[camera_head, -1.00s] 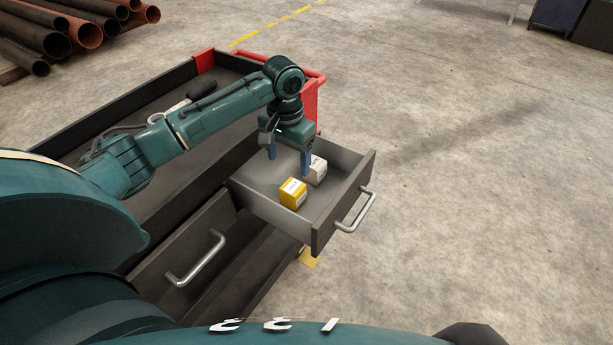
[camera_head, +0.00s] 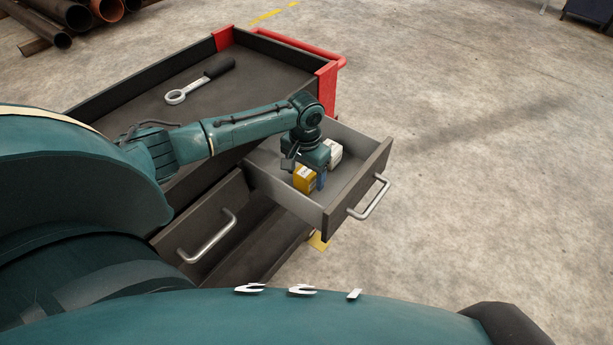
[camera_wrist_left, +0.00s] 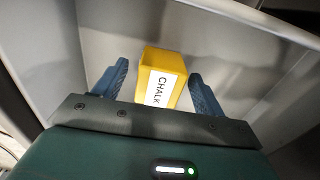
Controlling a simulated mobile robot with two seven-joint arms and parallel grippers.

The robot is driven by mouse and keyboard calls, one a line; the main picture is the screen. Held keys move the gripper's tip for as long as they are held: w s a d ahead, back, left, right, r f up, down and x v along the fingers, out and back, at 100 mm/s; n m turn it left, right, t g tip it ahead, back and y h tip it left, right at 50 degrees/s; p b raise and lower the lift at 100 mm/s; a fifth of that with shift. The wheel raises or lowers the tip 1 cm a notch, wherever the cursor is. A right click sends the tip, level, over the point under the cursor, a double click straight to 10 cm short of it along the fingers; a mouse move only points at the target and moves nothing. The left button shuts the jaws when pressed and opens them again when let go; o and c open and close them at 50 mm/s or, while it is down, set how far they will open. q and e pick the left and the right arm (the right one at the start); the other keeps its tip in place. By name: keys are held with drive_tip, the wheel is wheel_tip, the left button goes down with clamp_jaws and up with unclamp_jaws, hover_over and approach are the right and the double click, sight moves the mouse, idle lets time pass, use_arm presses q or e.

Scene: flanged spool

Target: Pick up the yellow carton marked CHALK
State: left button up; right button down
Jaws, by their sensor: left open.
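The yellow carton (camera_head: 304,179) lies in the open drawer. In the left wrist view the yellow carton (camera_wrist_left: 160,77) shows a white label reading CHALK. My left gripper (camera_head: 314,181) is lowered into the drawer at the carton. In the left wrist view its blue fingers stand open (camera_wrist_left: 157,85), one on each side of the carton, with a gap on both sides. In the head view the gripper's body hides part of the carton. My right gripper is not in view.
A white carton (camera_head: 334,152) stands in the drawer (camera_head: 338,196) just behind my left gripper. The drawer's walls are close around. A wrench (camera_head: 200,83) lies on the cart's top tray (camera_head: 150,98).

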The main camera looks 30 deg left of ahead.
use_arm(q)
drive_tip(key=shift+f, duration=0.75)
drive_tip(key=shift+c, duration=0.3)
drive_tip(key=shift+w+r, duration=0.1)
drive_tip(key=c, duration=1.2)
